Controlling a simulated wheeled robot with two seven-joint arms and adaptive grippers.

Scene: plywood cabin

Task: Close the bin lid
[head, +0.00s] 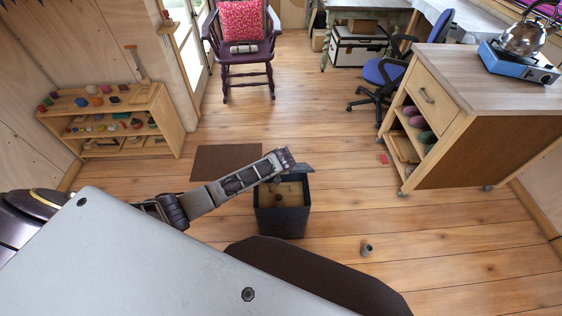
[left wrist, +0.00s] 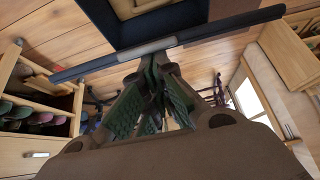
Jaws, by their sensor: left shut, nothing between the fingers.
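The bin (head: 281,222) is a dark grey square container on the wooden floor, with a light brown inside showing through its open top. Its lid (head: 298,168) is raised at the far side, partly hidden behind my left gripper (head: 283,159). In the left wrist view the lid (left wrist: 215,32) shows nearly edge-on as a long thin grey bar, with the bin (left wrist: 115,30) beyond it. My left gripper (left wrist: 148,62) is shut and empty, its fingertips at the lid's edge; whether they touch it is unclear. My right gripper is in neither view.
A brown mat (head: 224,162) lies left of the bin. A wheeled wooden cabinet (head: 490,125) is at the right, a low shelf (head: 112,120) at the left. The floor around the bin is mostly clear.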

